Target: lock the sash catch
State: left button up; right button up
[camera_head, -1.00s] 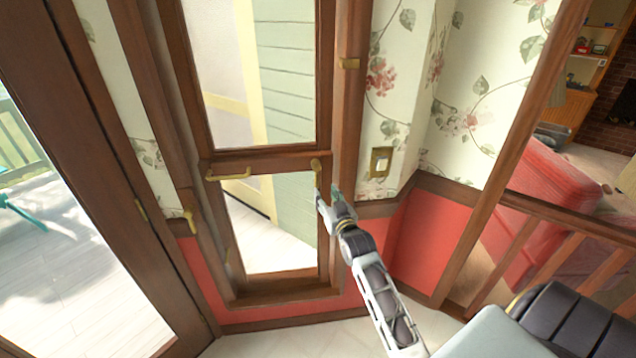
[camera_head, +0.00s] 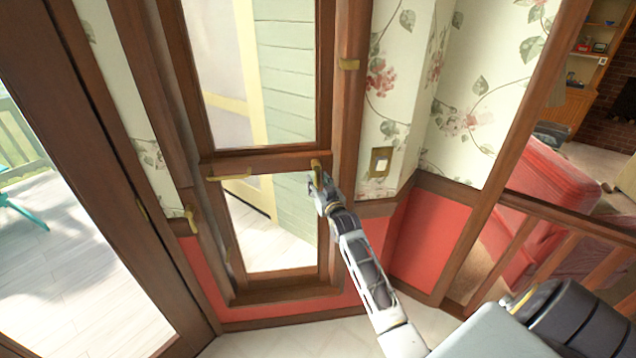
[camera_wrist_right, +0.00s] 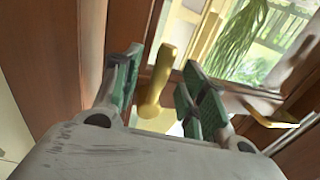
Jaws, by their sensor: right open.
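The brass sash catch (camera_head: 316,163) sits at the right end of the window's wooden middle rail (camera_head: 275,162). My right gripper (camera_head: 317,183) is just below and in front of it, with its fingers up towards the catch. In the right wrist view, the gripper (camera_wrist_right: 160,72) is open, with one green-padded finger on each side of the brass catch (camera_wrist_right: 154,88). The catch shows in the gap, and I cannot tell whether either finger touches it. My left gripper is not in view.
A brass pull (camera_head: 229,178) is at the rail's left end. A brass lever (camera_head: 191,220) is on the frame further left. A brass-plated switch (camera_head: 380,163) is on the floral wall to the right. A wooden railing (camera_head: 570,228) stands at right.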

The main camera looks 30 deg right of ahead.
jog(key=shift+w, duration=0.25)
grip_shut()
dwell(0.3)
